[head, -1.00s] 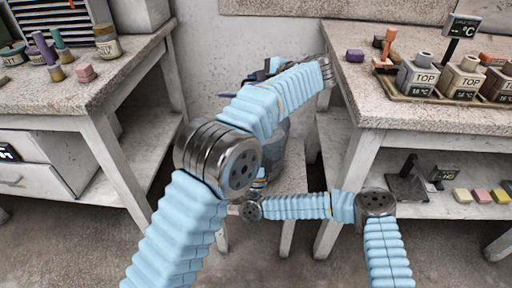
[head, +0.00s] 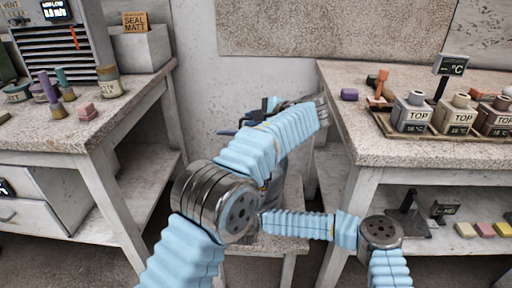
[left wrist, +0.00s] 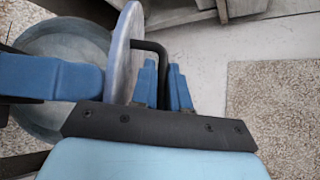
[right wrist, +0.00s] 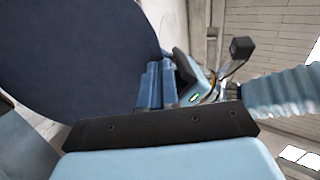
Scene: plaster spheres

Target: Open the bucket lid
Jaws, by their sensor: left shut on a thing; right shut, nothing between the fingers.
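The bucket (left wrist: 62,30) shows as a round grey-blue opening in the left wrist view. In the head view it is mostly hidden behind my left arm. Its lid (left wrist: 124,50) stands raised nearly on edge at the bucket's right side in that wrist view. My left gripper (left wrist: 165,80) is shut on the lid's black bar handle (left wrist: 152,48). In the right wrist view the lid (right wrist: 70,50) is a large dark blue disc. My right gripper (right wrist: 161,82) is shut and empty, close beside it. Whether it touches the lid I cannot tell.
The bucket is in the gap between a left table (head: 150,88) and a right table (head: 350,140). A tray (head: 400,138) with several labelled bottles stands on the right table. A low stand (head: 292,205) is under the bucket area. A wall is close behind.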

